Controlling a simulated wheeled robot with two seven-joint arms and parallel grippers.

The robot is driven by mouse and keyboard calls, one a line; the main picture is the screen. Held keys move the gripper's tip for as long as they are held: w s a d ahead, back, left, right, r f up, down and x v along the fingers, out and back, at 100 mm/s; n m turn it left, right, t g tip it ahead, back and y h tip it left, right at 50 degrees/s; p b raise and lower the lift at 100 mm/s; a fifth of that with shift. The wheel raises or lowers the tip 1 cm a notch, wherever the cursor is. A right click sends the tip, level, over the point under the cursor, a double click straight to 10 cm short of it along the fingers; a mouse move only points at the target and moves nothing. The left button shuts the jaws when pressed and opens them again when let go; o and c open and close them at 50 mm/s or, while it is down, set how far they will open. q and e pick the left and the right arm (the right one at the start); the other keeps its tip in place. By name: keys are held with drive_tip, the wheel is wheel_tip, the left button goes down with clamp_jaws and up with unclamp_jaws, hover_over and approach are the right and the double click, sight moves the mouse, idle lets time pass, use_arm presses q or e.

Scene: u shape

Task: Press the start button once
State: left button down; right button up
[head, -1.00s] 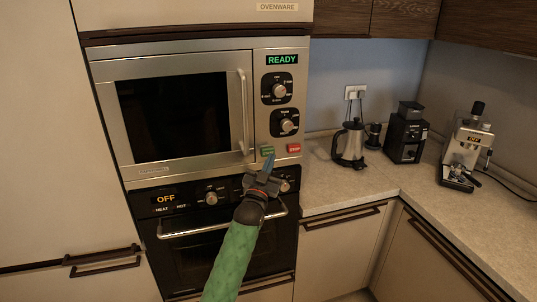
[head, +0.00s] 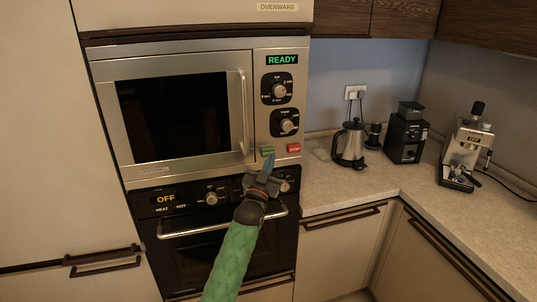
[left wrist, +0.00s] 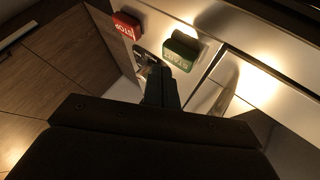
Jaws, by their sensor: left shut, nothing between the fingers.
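The green start button (head: 267,151) is on the lower right panel of the microwave (head: 280,171), left of the red stop button (head: 294,148). The microwave display (head: 282,59) reads READY and its door is closed. My left gripper (head: 269,163) is shut and empty, its tip just in front of the start button's lower edge. In the left wrist view the start button (left wrist: 181,52) stands just beyond the shut fingers (left wrist: 161,88), and the stop button (left wrist: 126,25) is to their left. I cannot tell whether the fingertips touch the button. My right gripper is not in view.
Two dials (head: 279,91) sit above the buttons. Below is an oven whose display (head: 166,199) reads OFF, with a handle (head: 190,231) under my left arm. A kettle (head: 350,146), a grinder (head: 405,135) and a coffee machine (head: 467,145) stand on the right counter (head: 340,188).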

use_arm(q)
drive_tip(key=shift+w+a, duration=0.1)
drive_tip(key=shift+w, duration=0.4)
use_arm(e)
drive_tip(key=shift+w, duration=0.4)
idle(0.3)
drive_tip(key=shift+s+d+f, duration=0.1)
